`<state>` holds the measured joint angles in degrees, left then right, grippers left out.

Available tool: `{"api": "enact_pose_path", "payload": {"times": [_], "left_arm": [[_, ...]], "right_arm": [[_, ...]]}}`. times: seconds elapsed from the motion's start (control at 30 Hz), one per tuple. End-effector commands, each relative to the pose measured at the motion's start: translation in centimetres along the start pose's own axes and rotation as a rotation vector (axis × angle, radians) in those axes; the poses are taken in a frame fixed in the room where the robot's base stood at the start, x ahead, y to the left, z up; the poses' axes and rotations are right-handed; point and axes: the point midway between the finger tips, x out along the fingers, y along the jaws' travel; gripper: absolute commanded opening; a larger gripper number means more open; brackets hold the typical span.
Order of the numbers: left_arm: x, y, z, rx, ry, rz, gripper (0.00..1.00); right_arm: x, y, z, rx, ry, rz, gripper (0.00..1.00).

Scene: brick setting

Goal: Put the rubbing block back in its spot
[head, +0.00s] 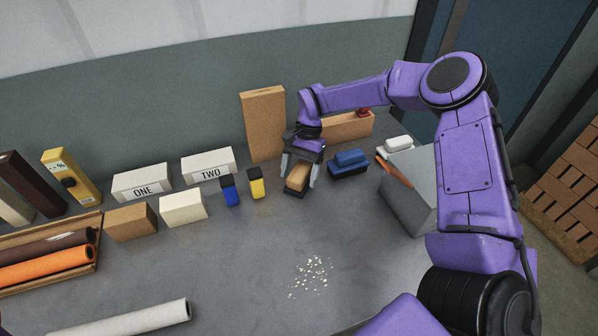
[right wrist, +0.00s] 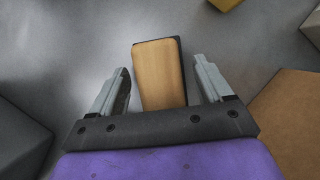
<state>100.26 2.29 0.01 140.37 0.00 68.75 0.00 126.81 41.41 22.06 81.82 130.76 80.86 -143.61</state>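The rubbing block (head: 297,180), a wooden-topped block with a dark underside, is on the grey table below my right gripper (head: 301,174). In the right wrist view the block (right wrist: 158,72) lies between the two fingers of the right gripper (right wrist: 164,88). A gap shows on each side, so the gripper is open and not holding it. My left gripper is not in view.
A blue block (head: 348,164) and a white block (head: 397,145) stand right of the gripper. A tall tan board (head: 263,122) is behind it. Small yellow (head: 256,187) and blue (head: 230,191) items stand to the left. Pale crumbs (head: 310,274) lie on the open table (head: 235,265) in front.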

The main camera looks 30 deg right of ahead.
Motion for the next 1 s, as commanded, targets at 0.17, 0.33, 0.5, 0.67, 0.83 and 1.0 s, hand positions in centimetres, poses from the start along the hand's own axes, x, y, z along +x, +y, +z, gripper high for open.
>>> {"api": "enact_pose_path", "payload": {"times": [0.17, 0.33, 0.5, 0.67, 0.83, 1.0], "left_arm": [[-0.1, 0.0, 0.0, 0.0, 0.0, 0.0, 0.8], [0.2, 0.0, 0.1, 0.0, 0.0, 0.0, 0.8], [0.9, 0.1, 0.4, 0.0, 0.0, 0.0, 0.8], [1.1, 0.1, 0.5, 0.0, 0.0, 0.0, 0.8], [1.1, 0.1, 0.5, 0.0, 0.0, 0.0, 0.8], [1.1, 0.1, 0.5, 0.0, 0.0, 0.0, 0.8]], "right_arm": [[-0.1, 0.0, 0.1, -0.001, 0.0, 0.0, 0.79], [-1.8, -0.1, 0.1, -0.001, 0.002, -0.005, 0.79], [-6.2, -0.1, 0.0, 0.0, 0.003, -0.006, 0.79], [-10.0, -0.1, 0.1, 0.001, 0.002, -0.004, 0.79], [-12.1, -0.1, 0.1, 0.0, 0.002, -0.001, 0.79], [-12.4, 0.0, 0.2, 0.0, 0.0, 0.001, 0.79]]}}
